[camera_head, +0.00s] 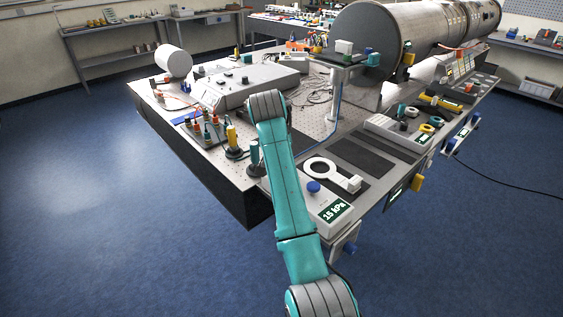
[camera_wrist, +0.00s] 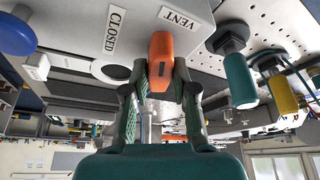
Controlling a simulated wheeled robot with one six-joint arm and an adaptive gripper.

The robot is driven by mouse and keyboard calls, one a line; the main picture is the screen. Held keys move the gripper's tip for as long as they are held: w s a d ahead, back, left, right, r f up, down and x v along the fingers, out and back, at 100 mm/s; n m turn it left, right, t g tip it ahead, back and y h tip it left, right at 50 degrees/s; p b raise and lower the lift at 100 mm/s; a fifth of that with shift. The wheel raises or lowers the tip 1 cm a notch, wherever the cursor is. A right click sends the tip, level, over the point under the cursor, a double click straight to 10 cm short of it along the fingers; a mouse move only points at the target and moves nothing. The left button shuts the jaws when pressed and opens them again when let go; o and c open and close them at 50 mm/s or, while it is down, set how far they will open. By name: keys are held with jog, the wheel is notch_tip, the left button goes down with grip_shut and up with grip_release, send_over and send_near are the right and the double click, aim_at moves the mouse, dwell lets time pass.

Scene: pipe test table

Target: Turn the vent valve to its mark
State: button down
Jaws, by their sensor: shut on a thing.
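In the wrist view, the orange vent valve handle (camera_wrist: 161,48) stands on a light grey panel. Its long end points down the picture, toward my palm. A CLOSED label (camera_wrist: 114,30) lies to its left and a VENT label (camera_wrist: 180,19) to its upper right. The handle does not point straight at either label. My gripper (camera_wrist: 160,76) is shut on the handle, one dark green finger on each side. In the head view my teal arm hides the gripper and the valve.
In the wrist view a teal knob (camera_wrist: 238,78) and a yellow knob (camera_wrist: 283,95) stand close on the right, and a blue knob (camera_wrist: 17,33) at far left. In the head view a 15 kPa display (camera_head: 335,211) sits right of my arm. Blue floor (camera_head: 130,235) is clear at left.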

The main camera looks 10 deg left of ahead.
jog(key=shift+a+m+g+h, duration=0.15)
jog(key=shift+m+h, duration=0.25)
jog(key=shift+m, duration=0.65)
jog(key=shift+d+m+g+h, duration=0.15)
jog(key=shift+m+h, duration=0.25)
jog(key=shift+m, duration=0.65)
jog(key=shift+a, duration=0.1)
jog(key=c, duration=0.9)
grip_release()
jog(key=v, duration=0.7)
jog(key=shift+a+r, duration=0.1)
jog(key=shift+r, duration=0.15)
